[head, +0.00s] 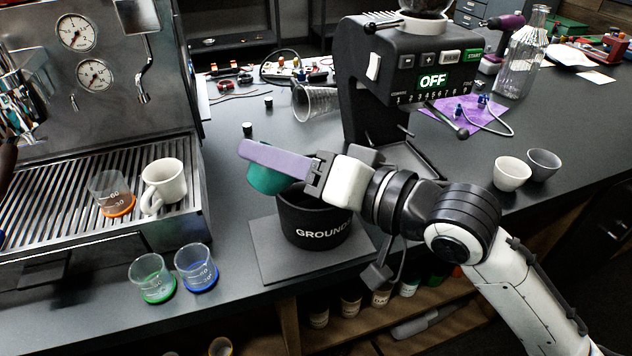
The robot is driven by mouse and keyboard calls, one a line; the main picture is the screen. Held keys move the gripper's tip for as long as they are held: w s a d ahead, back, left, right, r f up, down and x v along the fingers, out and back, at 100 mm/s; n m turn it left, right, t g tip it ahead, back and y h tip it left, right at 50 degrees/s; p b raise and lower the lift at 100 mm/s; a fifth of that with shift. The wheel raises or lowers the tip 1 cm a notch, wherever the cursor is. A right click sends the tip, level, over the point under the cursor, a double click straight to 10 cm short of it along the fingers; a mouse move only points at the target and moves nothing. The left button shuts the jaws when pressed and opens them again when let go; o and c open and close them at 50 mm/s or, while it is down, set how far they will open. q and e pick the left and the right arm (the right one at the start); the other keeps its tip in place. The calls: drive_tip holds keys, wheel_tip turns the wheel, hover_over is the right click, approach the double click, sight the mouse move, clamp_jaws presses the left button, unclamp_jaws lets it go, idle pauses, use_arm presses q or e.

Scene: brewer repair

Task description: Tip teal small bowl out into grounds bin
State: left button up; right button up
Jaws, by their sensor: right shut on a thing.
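The teal small bowl (267,180) is held by my right gripper (280,162) above the left rim of the grounds bin. It looks tilted, and the gripper's purple finger covers much of it. Its inside is hidden, so I cannot tell what it contains. The grounds bin (316,228) is a black round container lettered "GROUND", standing on a dark grey square mat (272,262). The bin's opening is partly hidden behind my right gripper. My left gripper is not in view.
An espresso machine (100,190) stands left, with a white mug (163,185) and orange-based cup (112,194) on its tray. Green-based (152,278) and blue-based (196,268) cups stand in front. A grinder (385,90) stands behind the bin. White (511,174) and grey (543,165) cups stand right.

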use_arm(q)
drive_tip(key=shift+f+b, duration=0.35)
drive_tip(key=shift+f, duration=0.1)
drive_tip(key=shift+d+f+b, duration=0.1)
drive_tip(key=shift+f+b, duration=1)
drive_tip(key=shift+b, duration=0.15)
use_arm(e)
drive_tip(key=shift+w+d+r+m+y, duration=0.1)
drive_tip(key=shift+d+m+y, duration=0.1)
drive_tip(key=shift+m+y, duration=0.45)
use_arm(q)
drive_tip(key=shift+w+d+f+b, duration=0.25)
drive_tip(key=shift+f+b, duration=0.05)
drive_tip(key=shift+b, duration=0.45)
use_arm(e)
drive_tip(key=shift+w+d+r+m+t, duration=0.15)
drive_tip(key=shift+m+t, duration=0.15)
drive_tip(key=shift+m, duration=0.35)
use_arm(q)
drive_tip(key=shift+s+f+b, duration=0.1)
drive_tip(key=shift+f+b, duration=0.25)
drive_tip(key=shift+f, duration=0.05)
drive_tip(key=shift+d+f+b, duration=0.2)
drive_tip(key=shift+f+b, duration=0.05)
drive_tip(key=shift+b, duration=0.25)
use_arm(e)
drive_tip(key=shift+d+m, duration=0.1)
drive_tip(key=shift+m, duration=0.4)
